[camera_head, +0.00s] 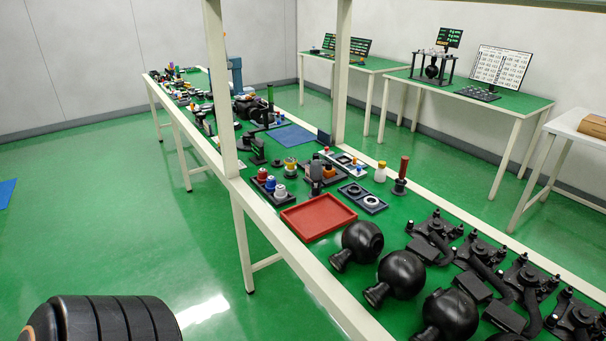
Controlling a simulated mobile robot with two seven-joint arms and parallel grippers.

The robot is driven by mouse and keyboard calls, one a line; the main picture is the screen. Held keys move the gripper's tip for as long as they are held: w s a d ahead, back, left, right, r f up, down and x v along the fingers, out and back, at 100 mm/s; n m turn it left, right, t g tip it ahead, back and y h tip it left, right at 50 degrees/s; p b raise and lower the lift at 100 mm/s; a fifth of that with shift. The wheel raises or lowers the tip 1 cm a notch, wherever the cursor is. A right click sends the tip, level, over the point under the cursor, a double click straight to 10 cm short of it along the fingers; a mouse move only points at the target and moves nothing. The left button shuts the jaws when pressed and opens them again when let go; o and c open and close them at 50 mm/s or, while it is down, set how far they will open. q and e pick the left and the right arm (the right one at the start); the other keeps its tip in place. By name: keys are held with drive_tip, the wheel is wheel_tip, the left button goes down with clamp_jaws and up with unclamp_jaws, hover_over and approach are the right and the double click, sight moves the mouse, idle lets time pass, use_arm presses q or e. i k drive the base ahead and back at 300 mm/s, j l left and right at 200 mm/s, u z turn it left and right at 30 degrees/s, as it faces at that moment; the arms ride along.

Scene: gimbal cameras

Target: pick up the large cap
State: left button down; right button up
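I cannot tell for certain which piece is the large cap. Several small cap-like pieces stand on the long green-topped table (380,222). A white (262,174), a blue (270,184) and a red-and-silver piece (280,191) sit in a dark tray left of centre. A yellow piece with a white top (380,172) stands farther right. A dark plate with two round parts (362,198) lies near it. Neither of my grippers shows in the head view.
An empty red tray (318,217) lies at the table's near edge. Large black round-bodied parts (402,274) and black mechanical assemblies (477,252) crowd the right end. A pale upright post (222,95) rises at the near edge. The green floor at left is largely clear.

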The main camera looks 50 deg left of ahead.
sight(278, 164)
drive_tip(key=u, duration=2.55)
drive_tip(key=i+j+u, duration=0.1)
drive_tip(key=i+u, duration=0.35)
drive_tip(key=i, duration=3.25)
drive_tip(key=i+z, duration=0.2)
drive_tip(key=i, duration=0.4)
drive_tip(key=i+j+z, duration=0.15)
drive_tip(key=i, duration=0.4)
drive_tip(key=z, duration=1.5)
